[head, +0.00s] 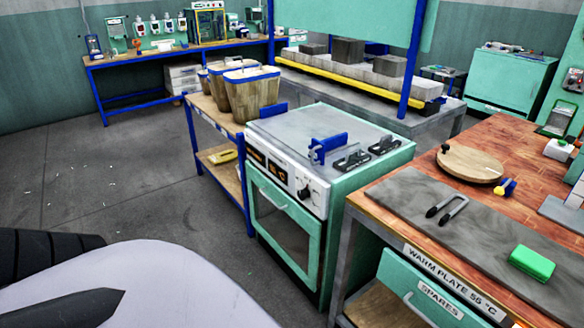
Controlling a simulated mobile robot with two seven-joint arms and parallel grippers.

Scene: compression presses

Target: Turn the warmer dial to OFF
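The warmer (285,228) is a green oven-like unit with a grey top and a glass door, standing at the centre. Its white front panel carries dark displays on the left and a dark round dial (304,193) on the right. The dial is unobstructed. Its markings are too small to read, so I cannot tell its setting. Neither of my grippers shows; dark and white parts of my own body fill the lower left, well apart from the warmer.
Blue brackets (327,148) and black metal pieces (352,161) are on the warmer's top. Wooden bins (250,93) are behind.

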